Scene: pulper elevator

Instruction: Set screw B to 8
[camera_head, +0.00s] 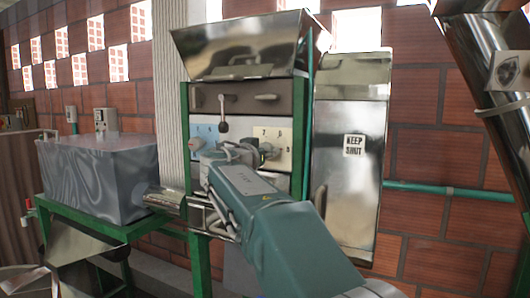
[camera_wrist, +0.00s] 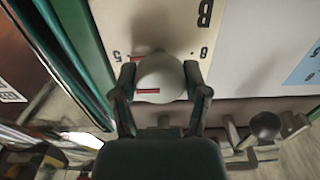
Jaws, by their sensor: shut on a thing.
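Screw B is a pale round knob (camera_wrist: 160,82) with a red mark on its face, in the wrist view. It sits on a cream dial panel (camera_wrist: 140,25) with a large letter B and small digits around the knob. In the head view the cream panel (camera_head: 284,133) shows the digits 7, 6 and 8. My gripper (camera_wrist: 160,78) is shut on the knob, one finger on each side of it. In the head view my gripper (camera_head: 255,153) covers most of the knob. Where the red mark points on the scale is hard to read.
A blue dial panel (camera_head: 205,132) lies left of the cream one. Green posts (camera_head: 299,130) frame the machine. A metal door marked KEEP SHUT (camera_head: 345,190) stands to the right.

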